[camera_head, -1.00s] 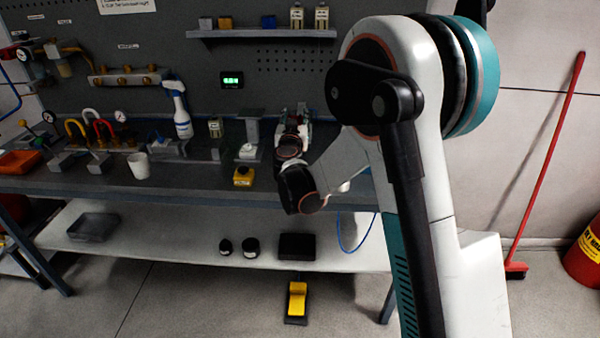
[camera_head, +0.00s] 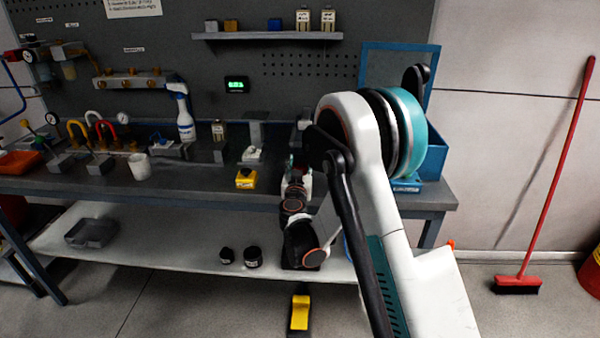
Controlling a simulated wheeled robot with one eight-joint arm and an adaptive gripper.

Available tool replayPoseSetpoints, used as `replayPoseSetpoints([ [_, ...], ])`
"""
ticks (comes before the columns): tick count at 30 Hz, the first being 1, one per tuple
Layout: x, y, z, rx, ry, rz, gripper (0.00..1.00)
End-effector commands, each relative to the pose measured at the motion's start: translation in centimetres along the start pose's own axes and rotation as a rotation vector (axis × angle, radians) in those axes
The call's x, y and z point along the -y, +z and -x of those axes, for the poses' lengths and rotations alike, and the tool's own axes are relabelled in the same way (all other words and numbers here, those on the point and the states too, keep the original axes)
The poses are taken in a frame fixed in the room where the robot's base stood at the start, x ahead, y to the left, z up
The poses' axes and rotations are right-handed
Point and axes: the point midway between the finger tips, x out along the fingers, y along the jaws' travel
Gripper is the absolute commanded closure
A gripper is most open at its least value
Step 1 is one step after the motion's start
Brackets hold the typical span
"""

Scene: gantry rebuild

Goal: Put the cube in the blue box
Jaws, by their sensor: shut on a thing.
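My gripper (camera_head: 298,170) is near the front edge of the bench, left of my arm's large joint. It is small in the picture and partly covered by my own wrist. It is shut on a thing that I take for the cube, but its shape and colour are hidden. The blue box (camera_head: 432,152) stands at the right end of the bench, with a blue frame or raised lid (camera_head: 400,47) behind it. My arm covers much of the box's left side. The gripper is left of the box and apart from it.
A yellow-and-black block (camera_head: 246,179) sits at the front edge of the dark bench (camera_head: 190,193), left of my gripper. A spray bottle (camera_head: 185,118) and a white cup (camera_head: 139,166) stand farther left. A wall shelf (camera_head: 265,35) holds small items. A red broom (camera_head: 548,180) leans at right.

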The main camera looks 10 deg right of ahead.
Motion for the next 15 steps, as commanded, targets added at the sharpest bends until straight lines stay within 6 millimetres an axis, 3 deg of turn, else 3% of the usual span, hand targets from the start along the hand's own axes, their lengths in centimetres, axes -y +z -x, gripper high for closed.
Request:
replayPoseSetpoints([
  [2,0.00,0.95,0.02,0.000,0.000,0.000,0.90],
  [13,0.00,1.14,0.01,0.000,0.000,0.000,0.90],
  [14,0.00,1.10,0.01,0.000,0.000,0.000,0.53],
  [15,0.00,1.09,0.01,0.000,0.000,0.000,0.44],
])
